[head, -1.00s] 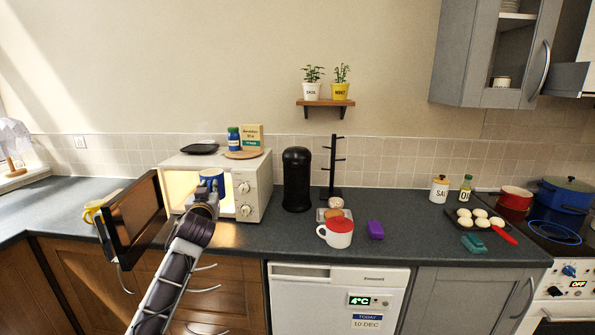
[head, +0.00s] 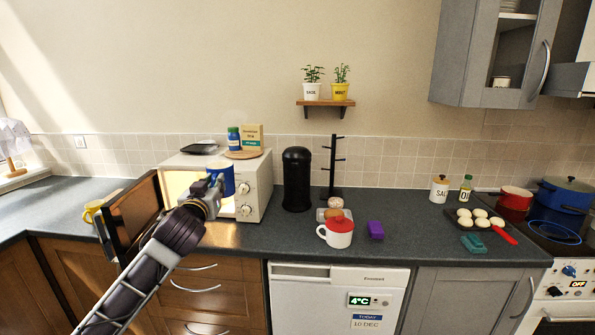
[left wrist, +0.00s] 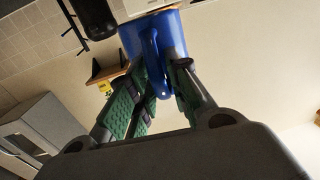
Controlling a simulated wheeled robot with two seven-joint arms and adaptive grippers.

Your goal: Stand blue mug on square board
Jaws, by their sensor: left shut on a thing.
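The blue mug (head: 228,178) is held up in front of the open microwave (head: 256,190). My left gripper (head: 213,188) is shut on it; the left wrist view shows the mug (left wrist: 168,32) beyond the green-padded fingers (left wrist: 162,92), with its handle between them. The mug looks roughly upright in the head view. A dark flat slab (head: 200,149) and a light wooden board (head: 243,154) lie on top of the microwave. I cannot tell for sure which thing is the square board. My right gripper is not in view.
The microwave door (head: 136,212) stands open at left, beside a yellow mug (head: 92,211). A blue jar (head: 233,140) and a box (head: 251,136) stand on the microwave. A black canister (head: 297,180), mug rack (head: 333,165) and red-and-white mug (head: 338,232) stand to the right.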

